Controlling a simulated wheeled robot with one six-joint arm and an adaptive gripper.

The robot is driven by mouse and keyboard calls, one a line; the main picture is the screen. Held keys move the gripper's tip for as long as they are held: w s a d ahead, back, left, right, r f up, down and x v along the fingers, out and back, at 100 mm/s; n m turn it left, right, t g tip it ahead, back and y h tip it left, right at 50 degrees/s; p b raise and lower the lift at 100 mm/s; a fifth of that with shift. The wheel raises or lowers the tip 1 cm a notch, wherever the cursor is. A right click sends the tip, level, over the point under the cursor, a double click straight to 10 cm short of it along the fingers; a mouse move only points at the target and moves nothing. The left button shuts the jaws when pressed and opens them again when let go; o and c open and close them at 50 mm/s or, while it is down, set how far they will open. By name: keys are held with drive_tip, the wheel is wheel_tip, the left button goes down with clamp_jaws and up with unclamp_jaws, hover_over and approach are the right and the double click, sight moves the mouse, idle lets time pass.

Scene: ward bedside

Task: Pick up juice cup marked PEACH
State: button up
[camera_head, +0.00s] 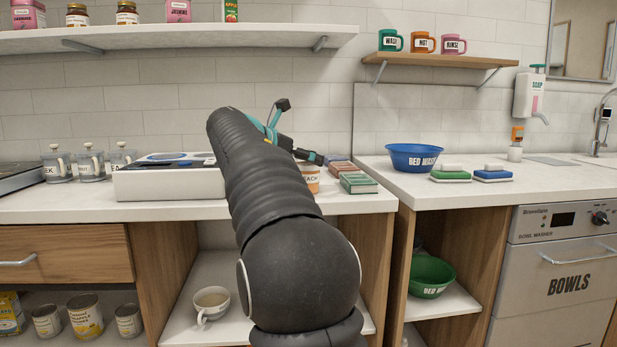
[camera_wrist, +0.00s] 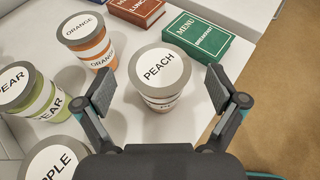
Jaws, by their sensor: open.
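The PEACH juice cup (camera_wrist: 158,78) stands upright on the white counter in the wrist view, with a grey-rimmed white lid and a peach-coloured body. In the head view the cup (camera_head: 311,178) shows partly behind my arm, with part of its label readable. My gripper (camera_wrist: 170,103) is open in the wrist view, one finger on each side of the cup's near part. I cannot tell whether either finger touches it. In the head view my gripper (camera_head: 297,128) is over the counter, partly hidden by my arm.
The ORANGE cup (camera_wrist: 91,40) stands to the upper left, the PEAR cup (camera_wrist: 32,92) at left and the APPLE cup (camera_wrist: 55,160) at lower left. A green MENU book (camera_wrist: 196,40) and a red book (camera_wrist: 137,10) lie beyond. A blue bowl (camera_head: 414,157) stands farther right.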

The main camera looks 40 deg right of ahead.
drive_tip(key=shift+x, duration=1.1)
drive_tip(key=c, duration=1.3)
drive_tip(key=shift+c, duration=0.5)
drive_tip(key=shift+r, duration=0.15)
